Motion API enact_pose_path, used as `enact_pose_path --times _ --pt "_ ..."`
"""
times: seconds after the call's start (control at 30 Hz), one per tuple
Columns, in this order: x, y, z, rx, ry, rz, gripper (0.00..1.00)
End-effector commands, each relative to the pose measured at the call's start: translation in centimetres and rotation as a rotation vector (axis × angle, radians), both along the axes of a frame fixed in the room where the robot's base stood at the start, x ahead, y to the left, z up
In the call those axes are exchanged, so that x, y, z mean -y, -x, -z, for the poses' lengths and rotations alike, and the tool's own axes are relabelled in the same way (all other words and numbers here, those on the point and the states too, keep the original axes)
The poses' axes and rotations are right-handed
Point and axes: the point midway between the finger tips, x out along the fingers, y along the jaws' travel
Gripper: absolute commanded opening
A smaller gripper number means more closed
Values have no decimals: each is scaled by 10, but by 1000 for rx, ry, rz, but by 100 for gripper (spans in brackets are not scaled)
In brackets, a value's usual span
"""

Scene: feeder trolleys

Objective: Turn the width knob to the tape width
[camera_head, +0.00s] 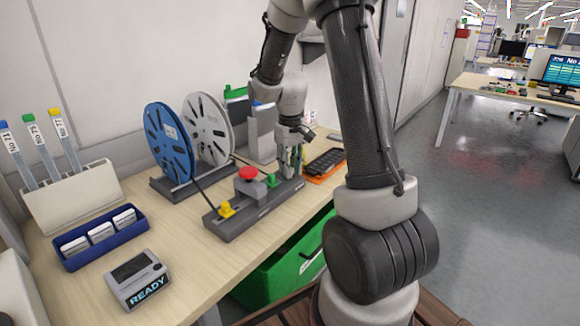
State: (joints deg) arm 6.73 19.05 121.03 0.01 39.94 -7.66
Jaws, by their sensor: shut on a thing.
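A long grey fixture (237,226) lies on the wooden bench. It carries a yellow part (226,209), a red mushroom button (248,173) and a green part (271,180). My gripper (291,170) points down at the fixture's far right end and is shut on the width knob there. The knob is hidden by the fingers, so its setting cannot be read. A blue reel (165,137) and a white reel (212,122) stand upright behind the fixture. A dark strip runs from the reels to the fixture.
A small display (138,279) reading READY sits at the front left. A blue tray (72,258) with white boxes and a holder (75,206) with labelled strips stand behind it. An orange tray (318,179) with a black part lies right of my gripper. A green bin (283,267) is below.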

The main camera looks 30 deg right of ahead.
Motion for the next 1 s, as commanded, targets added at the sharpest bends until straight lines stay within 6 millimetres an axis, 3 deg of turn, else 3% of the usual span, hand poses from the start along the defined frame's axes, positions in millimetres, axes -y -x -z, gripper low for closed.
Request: enact_pose_path --times 0.5,1.0 --pt "0 -1 0 1 0 364 1" --pt "0 -1 -1 2 0 455 1"
